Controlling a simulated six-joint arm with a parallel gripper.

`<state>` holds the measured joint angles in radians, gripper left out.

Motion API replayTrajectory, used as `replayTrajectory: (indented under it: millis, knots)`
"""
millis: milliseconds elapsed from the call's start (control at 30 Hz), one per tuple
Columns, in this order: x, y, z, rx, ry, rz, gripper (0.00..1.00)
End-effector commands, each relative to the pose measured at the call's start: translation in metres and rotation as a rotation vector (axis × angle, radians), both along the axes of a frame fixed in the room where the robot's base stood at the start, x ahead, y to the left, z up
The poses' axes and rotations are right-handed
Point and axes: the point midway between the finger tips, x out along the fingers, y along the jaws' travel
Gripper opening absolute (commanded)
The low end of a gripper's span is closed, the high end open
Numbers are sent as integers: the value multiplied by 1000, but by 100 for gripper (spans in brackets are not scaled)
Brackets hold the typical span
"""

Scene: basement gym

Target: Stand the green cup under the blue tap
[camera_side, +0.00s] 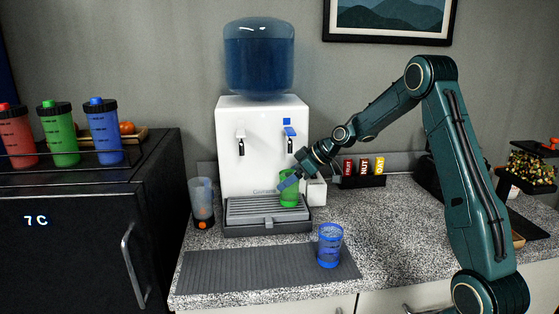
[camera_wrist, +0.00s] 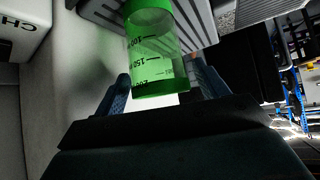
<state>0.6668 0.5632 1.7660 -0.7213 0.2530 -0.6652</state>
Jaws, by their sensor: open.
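The green cup (camera_side: 290,197) is upright on the right part of the dispenser's grey drip tray (camera_side: 262,228), below the blue tap (camera_side: 290,133). My gripper (camera_side: 288,183) reaches in from the right at the cup's upper part. In the wrist view the cup (camera_wrist: 158,62), with dark measuring marks, sits between my two blue fingers (camera_wrist: 164,84). The fingers are open, with a visible gap on the right side; the left finger is close to the cup. The side view hides part of the cup behind a finger.
A small white box (camera_side: 316,192) and a bar rack (camera_side: 362,180) are to the right.

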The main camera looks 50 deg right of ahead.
Motion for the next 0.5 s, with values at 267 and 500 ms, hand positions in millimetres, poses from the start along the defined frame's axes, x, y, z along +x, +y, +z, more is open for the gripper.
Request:
replayTrajectory:
  millis: [267, 500]
  knots:
    - [-8, -4, 12, -2, -2, -2, 73]
    - [-31, -14, 35, -3, -2, -4, 73]
